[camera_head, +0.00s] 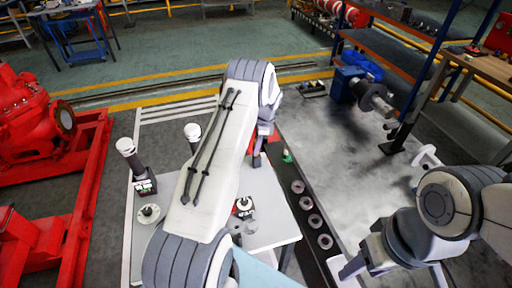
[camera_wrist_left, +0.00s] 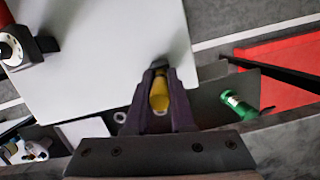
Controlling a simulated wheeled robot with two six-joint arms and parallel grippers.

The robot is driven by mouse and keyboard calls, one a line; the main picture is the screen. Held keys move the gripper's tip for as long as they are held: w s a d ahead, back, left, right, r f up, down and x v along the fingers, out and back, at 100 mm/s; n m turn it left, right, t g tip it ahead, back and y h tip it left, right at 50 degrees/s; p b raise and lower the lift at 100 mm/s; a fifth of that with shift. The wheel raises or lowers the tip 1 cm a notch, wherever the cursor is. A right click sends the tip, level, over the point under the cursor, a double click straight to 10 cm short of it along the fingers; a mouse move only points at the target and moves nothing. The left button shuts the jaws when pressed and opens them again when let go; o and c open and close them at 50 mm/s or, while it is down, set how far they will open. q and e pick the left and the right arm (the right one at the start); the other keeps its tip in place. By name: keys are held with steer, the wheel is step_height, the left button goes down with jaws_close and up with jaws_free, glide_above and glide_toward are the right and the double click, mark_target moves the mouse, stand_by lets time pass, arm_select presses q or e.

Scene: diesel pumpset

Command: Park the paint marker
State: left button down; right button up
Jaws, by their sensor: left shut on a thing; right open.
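The paint marker (camera_wrist_left: 159,92), seen as a yellow body in the left wrist view, is held between the dark fingers of my left gripper (camera_wrist_left: 160,75). Its lower part is hidden by the fingers. In the head view my left gripper (camera_head: 259,156) is at the far right edge of the white table (camera_head: 276,226), and the marker cannot be made out there. A green cylinder (camera_wrist_left: 238,103) lies to the right of the gripper in the left wrist view; a green item (camera_head: 287,156) also shows in the head view. My right gripper (camera_head: 392,272) is open and empty at the lower right.
A dark strip with several round rings (camera_head: 306,204) runs along the table's right side. A small white-topped item (camera_head: 245,204) is on the table. A red pumpset (camera_head: 40,125) stands far left.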

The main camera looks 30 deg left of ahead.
arm_select(q)
steer(key=shift+f+b, duration=0.35)
steer(key=shift+f, duration=0.2)
steer(key=c, duration=0.7)
jaws_free()
steer(key=shift+r, duration=0.1)
steer(key=r, duration=0.3)
steer(key=w+d+r+b, duration=0.1)
steer(key=r, duration=0.2)
steer(key=r+b, duration=0.1)
steer(key=r, duration=0.3)
steer(key=shift+w+d, duration=0.15)
steer(key=shift+d, duration=0.2)
